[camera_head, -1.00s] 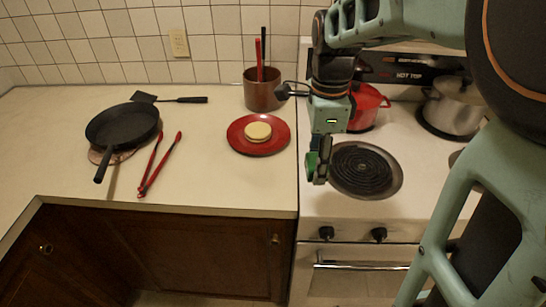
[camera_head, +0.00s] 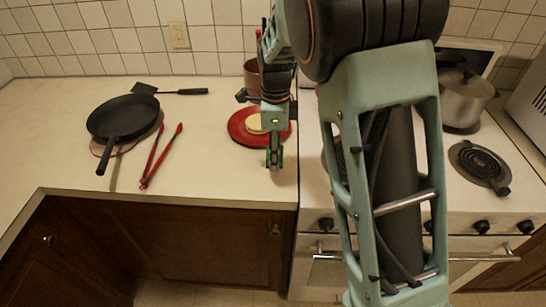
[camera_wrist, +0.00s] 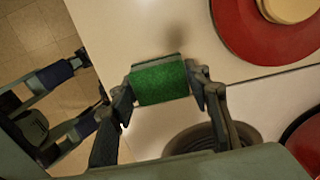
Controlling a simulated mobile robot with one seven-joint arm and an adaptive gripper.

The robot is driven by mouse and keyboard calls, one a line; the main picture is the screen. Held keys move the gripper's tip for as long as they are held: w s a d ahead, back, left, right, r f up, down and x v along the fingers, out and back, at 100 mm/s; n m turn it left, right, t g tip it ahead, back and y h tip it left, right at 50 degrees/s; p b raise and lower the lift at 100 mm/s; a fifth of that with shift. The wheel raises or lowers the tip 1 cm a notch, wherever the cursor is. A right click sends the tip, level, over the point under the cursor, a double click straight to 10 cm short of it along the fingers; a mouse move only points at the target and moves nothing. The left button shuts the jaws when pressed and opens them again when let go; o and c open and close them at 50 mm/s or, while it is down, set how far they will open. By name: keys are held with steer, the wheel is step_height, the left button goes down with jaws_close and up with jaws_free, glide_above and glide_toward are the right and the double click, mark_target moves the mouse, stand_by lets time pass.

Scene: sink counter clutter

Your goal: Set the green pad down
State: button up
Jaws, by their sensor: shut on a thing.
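The green pad (camera_wrist: 160,82) is a small green block held between the two fingers of my gripper (camera_wrist: 162,90), as the wrist view shows. In the head view my gripper (camera_head: 274,158) points down near the right end of the counter, just in front of the red plate. The pad is mostly hidden there behind the fingers. In the wrist view the pad appears above the counter near the gap beside the stove; its exact height I cannot tell.
A red plate (camera_head: 240,138) with a pale round item (camera_head: 254,123) lies behind my gripper. Red tongs (camera_head: 161,157) and a black pan (camera_head: 123,118) are to the left. The counter (camera_head: 215,170) is clear between tongs and gripper. The stove is at right.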

steer(key=shift+w+a+f, duration=0.2)
steer(key=shift+f, duration=0.15)
steer(key=shift+w+f, duration=0.1)
steer(key=shift+f, duration=1.55)
steer(key=shift+f, duration=0.15)
steer(key=o, duration=1.2)
step_height(320, 180, up, 12)
steer(key=shift+r, duration=0.15)
